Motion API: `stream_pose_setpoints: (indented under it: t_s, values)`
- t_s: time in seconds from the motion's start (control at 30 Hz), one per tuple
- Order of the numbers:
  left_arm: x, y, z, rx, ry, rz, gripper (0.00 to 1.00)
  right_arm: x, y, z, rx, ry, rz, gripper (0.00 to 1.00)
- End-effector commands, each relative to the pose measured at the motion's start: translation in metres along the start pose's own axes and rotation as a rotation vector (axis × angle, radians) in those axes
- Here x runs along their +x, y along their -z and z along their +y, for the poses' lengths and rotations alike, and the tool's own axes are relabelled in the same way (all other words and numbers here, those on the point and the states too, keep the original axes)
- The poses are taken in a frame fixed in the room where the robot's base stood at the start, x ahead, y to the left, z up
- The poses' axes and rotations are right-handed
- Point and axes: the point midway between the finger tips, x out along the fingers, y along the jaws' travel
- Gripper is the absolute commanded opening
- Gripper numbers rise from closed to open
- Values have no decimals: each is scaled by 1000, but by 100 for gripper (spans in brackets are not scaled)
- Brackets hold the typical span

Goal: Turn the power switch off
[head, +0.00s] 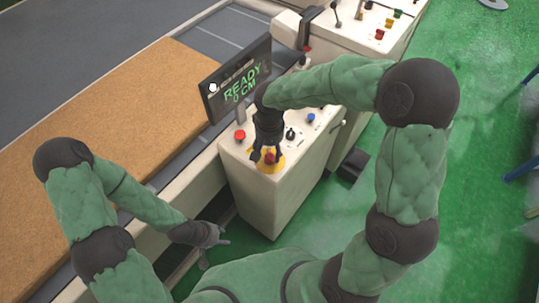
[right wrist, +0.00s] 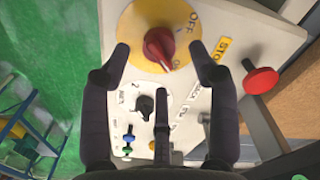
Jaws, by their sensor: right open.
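The power switch is a red rotary knob (right wrist: 158,46) on a yellow disc (right wrist: 140,22) marked OFF in the right wrist view. The knob's pointed end faces down-right, away from the OFF mark; the label there is hard to read. In the head view the knob (head: 270,158) sits at the front of the white control cabinet (head: 262,205). My right gripper (right wrist: 160,62) is open, its two outer fingertips on either side of the knob with gaps visible; contact is not seen. It comes down from above in the head view (head: 268,148). My left gripper (head: 218,236) hangs low beside the cabinet, small and unclear.
A red push button (right wrist: 262,80) by a STOP label, a black knob (right wrist: 146,104) and blue and green buttons share the panel. A screen (head: 238,82) reading READY 0 CM stands behind. A brown mattress (head: 110,110) lies on the conveyor at left.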

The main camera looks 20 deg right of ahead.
Motion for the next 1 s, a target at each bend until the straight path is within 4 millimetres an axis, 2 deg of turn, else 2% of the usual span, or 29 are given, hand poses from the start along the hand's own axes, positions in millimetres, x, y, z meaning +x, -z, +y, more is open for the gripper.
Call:
stream_pose_setpoints:
  t_s: [0.1, 0.23, 0.63, 0.67, 0.83, 0.87, 1.0]
  values:
    - [5, 0, -2, 0, 0, 0, 40, 20, -1, 0, 0, 0, -3, 61]
    - [7, 0, -2, 0, 0, 0, 40, 31, -1, 0, 1, 0, -3, 61]
    - [8, 0, -3, 0, 0, 0, 40, 37, 0, 0, 0, 1, -1, 61]
    - [8, 0, -3, 0, 0, 0, 40, 37, 0, 0, 0, 1, -1, 55]
    - [8, 0, -3, 0, 0, 0, 40, 37, 0, 0, 0, 1, -1, 7]
    - [8, 0, -3, 0, 0, 0, 40, 37, 0, 0, 0, 1, -1, 4]
    - [8, 0, -3, 0, 0, 0, 40, 37, 0, 0, -1, 1, -1, 4]
